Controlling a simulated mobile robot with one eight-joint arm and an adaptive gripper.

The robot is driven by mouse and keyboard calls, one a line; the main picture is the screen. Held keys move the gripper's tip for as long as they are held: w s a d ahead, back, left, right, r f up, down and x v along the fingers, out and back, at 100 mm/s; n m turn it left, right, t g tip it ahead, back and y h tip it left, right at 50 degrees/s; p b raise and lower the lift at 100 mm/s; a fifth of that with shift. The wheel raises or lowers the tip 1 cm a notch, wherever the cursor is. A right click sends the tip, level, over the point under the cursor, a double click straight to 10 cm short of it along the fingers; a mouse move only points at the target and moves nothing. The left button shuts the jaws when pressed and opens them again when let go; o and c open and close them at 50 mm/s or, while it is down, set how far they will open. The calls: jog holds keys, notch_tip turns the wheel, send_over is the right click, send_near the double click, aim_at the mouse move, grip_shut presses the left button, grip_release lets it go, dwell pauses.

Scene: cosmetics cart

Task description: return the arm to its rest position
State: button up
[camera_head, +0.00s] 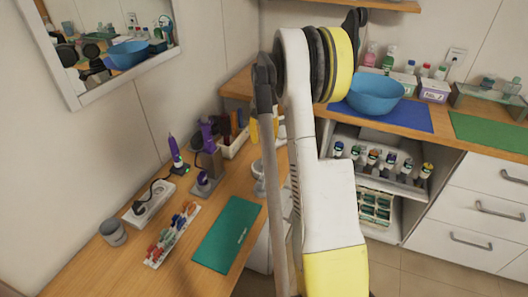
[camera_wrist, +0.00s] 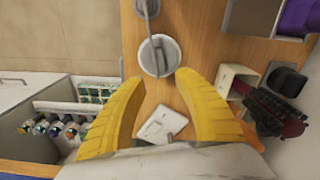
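My arm (camera_head: 325,200), white with yellow and black parts, rises through the middle of the head view. It stands in front of the corner of the wooden counter. My gripper (camera_wrist: 158,82) shows in the wrist view with two yellow fingers spread apart and nothing held between them. In the head view it is mostly hidden behind my arm; only a bit of yellow shows at its left. Below the fingers in the wrist view are the wooden counter (camera_wrist: 190,20), a round white base with a rod (camera_wrist: 158,56), and a small white plate (camera_wrist: 160,125) between the fingers.
A blue bowl (camera_head: 375,95) stands on a blue mat right of my arm. An open cart drawer (camera_head: 345,172) with several bottles juts out below. On the left counter are a green mat (camera_head: 226,234), a power strip (camera_head: 149,203) and a grey cup (camera_head: 113,233). A mirror (camera_head: 76,92) hangs above.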

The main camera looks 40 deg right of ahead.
jog(key=shift+r, duration=1.1)
